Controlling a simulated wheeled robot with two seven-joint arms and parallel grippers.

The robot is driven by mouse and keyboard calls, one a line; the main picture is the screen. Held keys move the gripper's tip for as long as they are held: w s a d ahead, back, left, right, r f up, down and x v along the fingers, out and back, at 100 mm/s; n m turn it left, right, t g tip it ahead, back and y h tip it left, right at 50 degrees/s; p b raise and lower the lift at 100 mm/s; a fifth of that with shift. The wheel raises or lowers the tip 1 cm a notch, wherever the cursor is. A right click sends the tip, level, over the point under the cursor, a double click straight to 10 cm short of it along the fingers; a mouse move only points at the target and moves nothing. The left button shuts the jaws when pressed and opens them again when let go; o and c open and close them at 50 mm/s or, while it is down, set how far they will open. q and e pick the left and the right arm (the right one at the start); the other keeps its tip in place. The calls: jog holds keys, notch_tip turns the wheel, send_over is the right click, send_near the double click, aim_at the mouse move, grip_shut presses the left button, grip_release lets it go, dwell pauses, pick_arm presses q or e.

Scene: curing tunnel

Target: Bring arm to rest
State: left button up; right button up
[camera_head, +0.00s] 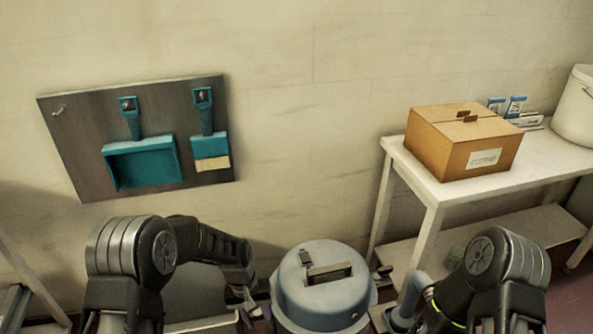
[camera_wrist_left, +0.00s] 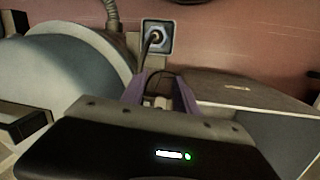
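My left arm (camera_head: 205,243) comes in from the left and reaches down beside the grey vacuum drum. My left gripper (camera_head: 250,308) is low, just left of the drum, with its purple fingers apart. The left wrist view shows the same gripper (camera_wrist_left: 161,92), open, with no held object visible between its fingers. My right arm (camera_head: 500,272) is bent at the lower right. Its gripper is not visible in the head view.
The drum (camera_head: 322,285) stands between my arms. A white table (camera_head: 400,155) at right holds a cardboard box (camera_head: 465,140) and a bucket (camera_head: 578,108). A board (camera_head: 80,155) with teal tools hangs on the wall. A socket (camera_wrist_left: 157,37) with a plugged cable lies beyond the left fingers.

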pick_arm(q)
jog(key=shift+m+t+h, duration=0.3)
jog(key=shift+t, duration=0.2)
jog(key=s+f, duration=0.1)
jog(key=s+d+f+p, duration=0.1)
jog(key=s, duration=0.1)
jog(key=shift+s+d+f, duration=0.1)
jog(key=shift+d+f, duration=0.05)
jog(key=s+r+h+p, duration=0.1)
jog(key=s+p, duration=0.3)
jog(key=s, duration=0.6)
jog(key=s+d+r+n+p, duration=0.1)
jog(key=s+r+p, duration=0.2)
jog(key=s, duration=0.8)
jog(key=shift+d+r+t+h+p, duration=0.3)
jog(key=shift+h+p, duration=0.1)
jog(key=shift+p, duration=0.55)
jog(key=shift+w, duration=0.1)
